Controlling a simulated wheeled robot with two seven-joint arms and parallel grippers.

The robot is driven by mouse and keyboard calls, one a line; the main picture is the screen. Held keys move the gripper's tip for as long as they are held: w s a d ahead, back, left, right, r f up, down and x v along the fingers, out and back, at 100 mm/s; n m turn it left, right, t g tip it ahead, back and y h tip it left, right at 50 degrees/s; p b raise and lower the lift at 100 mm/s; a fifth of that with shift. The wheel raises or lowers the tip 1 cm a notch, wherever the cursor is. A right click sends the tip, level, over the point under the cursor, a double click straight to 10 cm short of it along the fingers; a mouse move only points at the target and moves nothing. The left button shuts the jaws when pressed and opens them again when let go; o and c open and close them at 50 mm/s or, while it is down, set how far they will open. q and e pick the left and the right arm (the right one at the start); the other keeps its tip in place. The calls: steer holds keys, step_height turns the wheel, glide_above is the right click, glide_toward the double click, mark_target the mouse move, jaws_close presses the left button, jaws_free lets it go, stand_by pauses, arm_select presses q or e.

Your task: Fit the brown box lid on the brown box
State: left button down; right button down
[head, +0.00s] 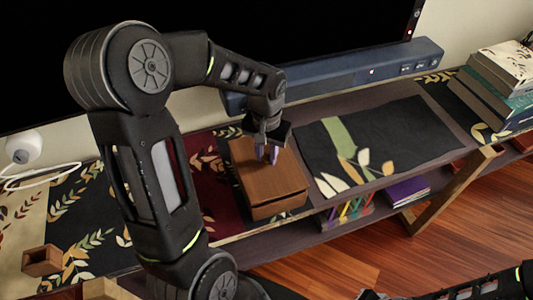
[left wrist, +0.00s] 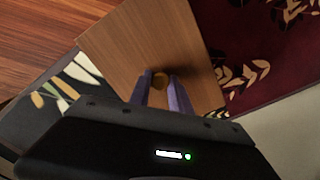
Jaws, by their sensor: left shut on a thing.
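The brown box (head: 282,207) stands on the dark shelf top, in the middle of the head view. The brown box lid (head: 262,180) lies over it, with a thin dark line between lid and box at the front. I cannot tell whether it is fully seated. My left gripper (head: 267,152) points down at the lid, its purple fingers shut on the lid's round knob. In the left wrist view the knob (left wrist: 160,82) sits between the fingers, and the lid (left wrist: 150,45) fills the upper middle. My right arm shows only in part at the bottom right edge; its fingers are not clear.
A blue soundbar (head: 340,75) lies behind the box, below a black screen. Stacked books (head: 500,85) stand at the right. A small brown wooden piece (head: 42,261) lies at the far left. The patterned dark mat (head: 385,140) right of the box is clear.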

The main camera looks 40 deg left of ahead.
mark_target(267, 158)
arm_select(q)
steer(key=shift+f+b, duration=0.85)
steer(key=shift+f, duration=0.2)
steer(key=c, duration=1.1)
jaws_free()
steer(key=shift+r, duration=0.15)
step_height(267, 158, up, 8)
steer(key=shift+f, duration=0.2)
steer(key=shift+s, duration=0.1)
